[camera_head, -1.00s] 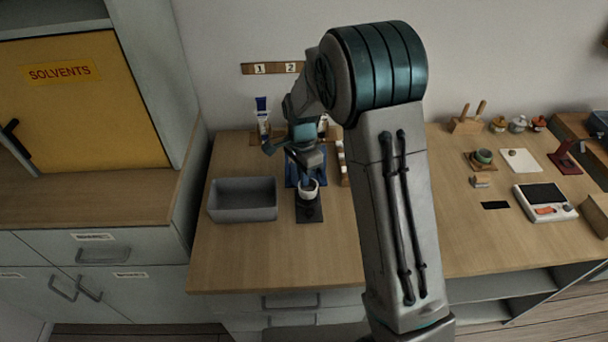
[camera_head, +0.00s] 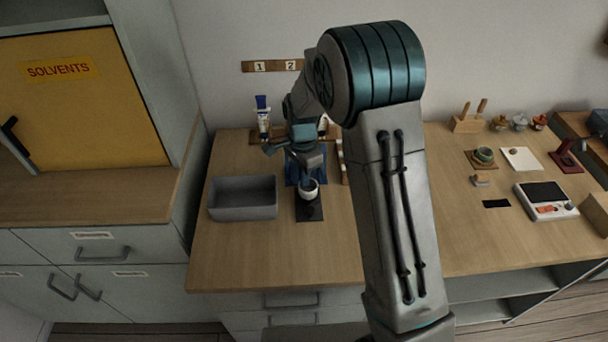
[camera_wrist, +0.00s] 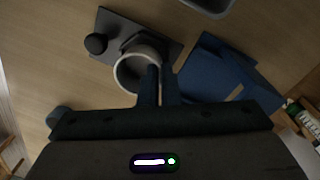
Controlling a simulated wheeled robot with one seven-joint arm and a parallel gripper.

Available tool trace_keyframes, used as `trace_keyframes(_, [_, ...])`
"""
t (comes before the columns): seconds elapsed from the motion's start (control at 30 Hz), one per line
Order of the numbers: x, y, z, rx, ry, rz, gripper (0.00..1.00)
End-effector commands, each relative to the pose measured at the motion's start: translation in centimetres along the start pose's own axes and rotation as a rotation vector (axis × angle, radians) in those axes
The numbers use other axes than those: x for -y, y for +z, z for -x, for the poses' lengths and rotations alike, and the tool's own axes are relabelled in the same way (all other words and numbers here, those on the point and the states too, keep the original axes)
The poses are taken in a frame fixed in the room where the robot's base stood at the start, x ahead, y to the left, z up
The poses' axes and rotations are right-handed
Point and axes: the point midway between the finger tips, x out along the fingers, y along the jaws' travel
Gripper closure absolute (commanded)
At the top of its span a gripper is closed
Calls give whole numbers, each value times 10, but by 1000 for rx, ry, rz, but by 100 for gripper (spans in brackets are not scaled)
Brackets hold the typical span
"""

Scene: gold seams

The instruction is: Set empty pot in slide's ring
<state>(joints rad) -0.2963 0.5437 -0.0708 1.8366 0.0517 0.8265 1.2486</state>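A small white pot (camera_head: 309,189) is upright over the dark slide (camera_head: 309,214) on the bench. It also shows in the wrist view as a pale round rim (camera_wrist: 119,76) with an empty-looking dark inside. My gripper (camera_wrist: 158,84) has its two blue fingers close together at the pot's wall, one on the inside and one on the outside, so it is shut on the wall. In the wrist view the slide's dark plate (camera_wrist: 160,40) and round black knob (camera_wrist: 96,43) lie beside the pot. The slide's ring is mostly hidden by the pot; I cannot tell whether the pot is seated in it.
A grey bin (camera_head: 243,214) stands just left of the slide. A dark blue stand (camera_head: 293,177) is close behind the pot, also in the wrist view (camera_wrist: 215,75). A blue-capped tube (camera_head: 263,118) stands behind. A scale (camera_head: 545,200) is far right. Bench front is clear.

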Motion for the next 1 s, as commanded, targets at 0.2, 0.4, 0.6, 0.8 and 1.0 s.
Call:
trace_keyframes(0.2, [0,0,0,0,0,0,100])
trace_keyframes(0.4, [0,0,-2,0,0,0,100])
trace_keyframes(0.6, [0,0,-7,0,0,0,100])
trace_keyframes(0.8, [1,0,-10,0,0,0,100])
trace_keyframes(1.0, [1,0,-10,0,0,0,100])
